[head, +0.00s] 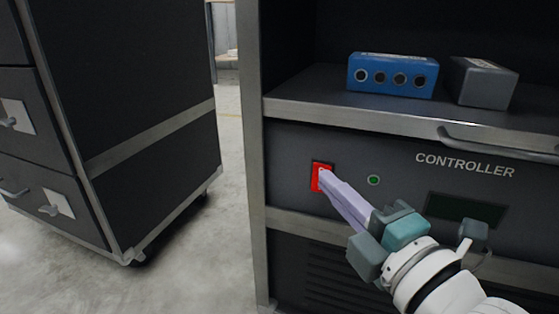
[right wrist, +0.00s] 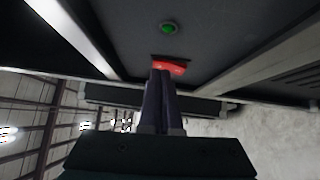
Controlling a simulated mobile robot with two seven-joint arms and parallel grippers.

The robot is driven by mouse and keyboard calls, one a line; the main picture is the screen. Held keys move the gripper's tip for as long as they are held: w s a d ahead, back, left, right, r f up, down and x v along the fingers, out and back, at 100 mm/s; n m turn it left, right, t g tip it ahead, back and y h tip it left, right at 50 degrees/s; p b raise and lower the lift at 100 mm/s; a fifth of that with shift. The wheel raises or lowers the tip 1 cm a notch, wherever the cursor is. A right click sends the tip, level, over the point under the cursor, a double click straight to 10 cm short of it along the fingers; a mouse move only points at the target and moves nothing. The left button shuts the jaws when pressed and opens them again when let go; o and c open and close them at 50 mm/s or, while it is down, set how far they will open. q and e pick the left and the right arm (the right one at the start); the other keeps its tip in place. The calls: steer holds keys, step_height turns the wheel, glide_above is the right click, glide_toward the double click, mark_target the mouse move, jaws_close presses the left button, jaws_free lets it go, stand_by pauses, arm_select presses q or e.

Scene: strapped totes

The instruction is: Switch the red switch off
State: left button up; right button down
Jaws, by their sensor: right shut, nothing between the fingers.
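The red switch (head: 316,179) is set in the dark controller panel (head: 400,165), left of a round green light (head: 373,180). My right gripper (head: 323,176) is shut and empty, with its fingertips at the switch and hiding part of it. The red switch (right wrist: 172,67) also shows in the right wrist view, just past the tips of my shut fingers (right wrist: 160,72). The tips look to be touching it or very close; I cannot tell which. Which way the switch is set is not clear. My left gripper is not in view.
A blue box (head: 393,75) with round sockets and a grey box (head: 482,82) stand on the shelf above the panel. A handle (head: 495,142) and a dark display (head: 465,207) are on the panel's right. A wheeled drawer cabinet (head: 140,110) stands left, with open floor between.

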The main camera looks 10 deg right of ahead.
steer(key=p+v, duration=0.3)
steer(key=v, duration=0.6)
steer(key=shift+s, duration=0.2)
steer(key=shift+r+p, duration=0.1)
steer(key=shift+p, duration=0.2)
